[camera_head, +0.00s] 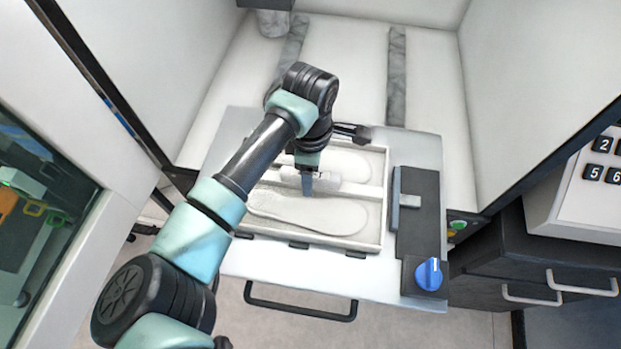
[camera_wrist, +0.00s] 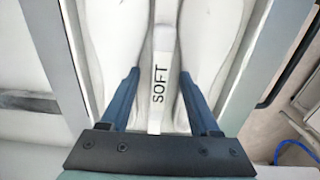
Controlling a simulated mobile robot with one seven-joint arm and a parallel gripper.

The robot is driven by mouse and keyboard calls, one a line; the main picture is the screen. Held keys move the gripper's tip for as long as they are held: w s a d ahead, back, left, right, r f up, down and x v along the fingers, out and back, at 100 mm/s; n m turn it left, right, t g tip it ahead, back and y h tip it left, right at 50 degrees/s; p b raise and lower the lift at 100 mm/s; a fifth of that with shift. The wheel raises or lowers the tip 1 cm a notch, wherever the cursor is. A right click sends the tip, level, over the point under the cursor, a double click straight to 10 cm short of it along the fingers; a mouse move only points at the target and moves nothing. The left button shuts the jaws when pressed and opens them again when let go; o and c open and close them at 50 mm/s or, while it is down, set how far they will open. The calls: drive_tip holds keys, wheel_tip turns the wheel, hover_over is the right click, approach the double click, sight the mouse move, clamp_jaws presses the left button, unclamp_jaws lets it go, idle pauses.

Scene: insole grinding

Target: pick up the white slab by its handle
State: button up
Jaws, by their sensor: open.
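The white slab (camera_head: 264,228) lies in a pale frame on the machine's pull-out plate, with two insole shapes on it. In the wrist view the slab (camera_wrist: 118,40) runs up and down the picture. Its handle (camera_wrist: 160,50), a white bar marked SOFT, lies between the two insole shapes. My gripper (camera_wrist: 160,75) is open, with one blue finger on each side of the bar and a gap on both sides. In the head view my gripper (camera_head: 307,185) is over the middle of the slab, and my arm hides part of it. I cannot tell how high the fingers are.
A dark panel (camera_head: 418,190) with a blue knob (camera_head: 429,274) is on the plate's right side. A black pull handle (camera_head: 300,303) is at the plate's front. White walls rise left and right of the bay. A keypad unit (camera_head: 590,185) stands far right.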

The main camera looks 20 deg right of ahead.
drive_tip(key=shift+f, duration=0.1)
clamp_jaws()
idle(0.6)
